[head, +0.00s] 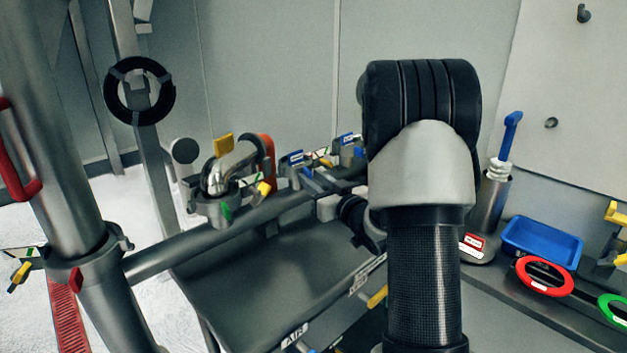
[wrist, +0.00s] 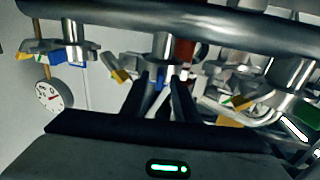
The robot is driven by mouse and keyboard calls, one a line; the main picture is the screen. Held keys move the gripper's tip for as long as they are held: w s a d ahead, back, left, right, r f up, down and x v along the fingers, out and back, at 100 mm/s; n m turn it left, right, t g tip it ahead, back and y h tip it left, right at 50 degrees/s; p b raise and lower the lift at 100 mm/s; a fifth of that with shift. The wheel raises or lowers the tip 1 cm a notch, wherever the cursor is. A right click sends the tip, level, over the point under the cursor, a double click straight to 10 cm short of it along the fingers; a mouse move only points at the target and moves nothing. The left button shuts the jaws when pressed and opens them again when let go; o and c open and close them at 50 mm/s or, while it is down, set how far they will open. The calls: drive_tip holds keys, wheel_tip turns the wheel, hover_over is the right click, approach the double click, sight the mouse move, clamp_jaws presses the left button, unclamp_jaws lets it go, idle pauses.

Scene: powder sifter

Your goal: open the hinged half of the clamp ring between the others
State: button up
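Several clamp rings sit along a grey pipe. In the head view, the middle clamp ring (head: 293,172) has a blue-tagged part and stands between a nearer clamp (head: 212,207) with a yellow tag and a farther blue-tagged clamp (head: 347,150). In the wrist view, the middle clamp (wrist: 163,46) lies just beyond my gripper (wrist: 166,82), with a left clamp (wrist: 66,46) and a right clamp (wrist: 285,82) on either side. My dark fingers look open with a narrow gap, and a small blue part shows near their tips. Contact cannot be told.
The thick pipe (wrist: 190,14) crosses close above the clamps in the wrist view. A round gauge (wrist: 54,95) is at its left. In the head view, a blue tray (head: 541,243) and a red ring (head: 545,277) lie on the right bench. A dark panel lies below the pipe.

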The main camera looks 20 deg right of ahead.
clamp_jaws()
idle(1.5)
